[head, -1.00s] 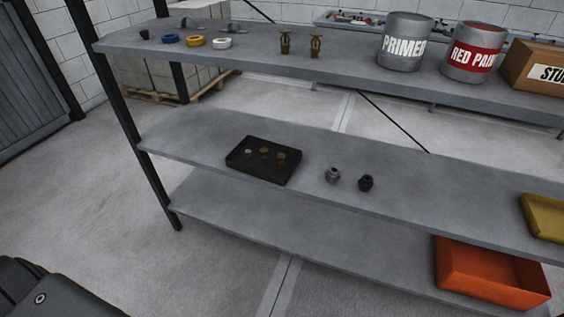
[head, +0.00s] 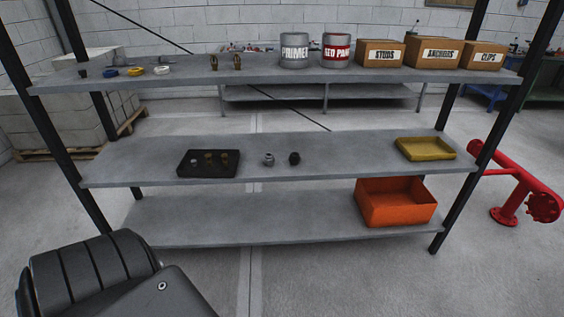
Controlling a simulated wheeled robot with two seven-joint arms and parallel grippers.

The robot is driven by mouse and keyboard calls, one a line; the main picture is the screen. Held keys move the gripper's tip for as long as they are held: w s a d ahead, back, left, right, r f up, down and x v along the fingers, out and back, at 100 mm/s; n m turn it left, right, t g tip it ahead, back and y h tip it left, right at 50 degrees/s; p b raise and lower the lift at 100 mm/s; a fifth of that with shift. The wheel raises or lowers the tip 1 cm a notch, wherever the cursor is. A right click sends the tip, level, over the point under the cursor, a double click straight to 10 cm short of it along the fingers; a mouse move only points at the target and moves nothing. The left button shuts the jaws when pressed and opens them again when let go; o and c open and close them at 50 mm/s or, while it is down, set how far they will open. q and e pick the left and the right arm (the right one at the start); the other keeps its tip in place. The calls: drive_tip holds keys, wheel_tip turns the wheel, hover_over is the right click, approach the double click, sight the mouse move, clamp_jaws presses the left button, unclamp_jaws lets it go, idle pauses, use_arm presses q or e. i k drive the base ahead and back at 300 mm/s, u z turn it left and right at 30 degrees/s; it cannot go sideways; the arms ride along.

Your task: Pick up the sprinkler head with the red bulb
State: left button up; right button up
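Two small brass sprinkler heads stand upright side by side on the top shelf (head: 185,72) in the head view, a left one (head: 213,62) and a right one (head: 238,62). Their bulbs are too small for me to tell which is red. A black tray (head: 185,171) on the middle shelf holds a few small fittings, some brass-coloured; I cannot tell exactly what they are. Neither of my grippers is in view.
Tape rolls (head: 109,72) lie left of the sprinkler heads; a primer can (head: 294,50), a red paint can (head: 336,50) and cardboard boxes stand right. A yellow tray (head: 425,149) and orange bin (head: 396,203) sit lower. Black posts (head: 43,100) bound the rack. Red pipework (head: 520,185) stands right.

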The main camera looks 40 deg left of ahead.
sight(224, 163)
drive_tip(key=u, duration=0.8)
drive_tip(key=k, duration=0.1)
drive_tip(key=z, duration=1.3)
drive_tip(key=i, duration=1.4)
drive_tip(key=u, duration=0.8)
drive_tip(key=i, duration=0.8)
drive_tip(key=u, duration=1)
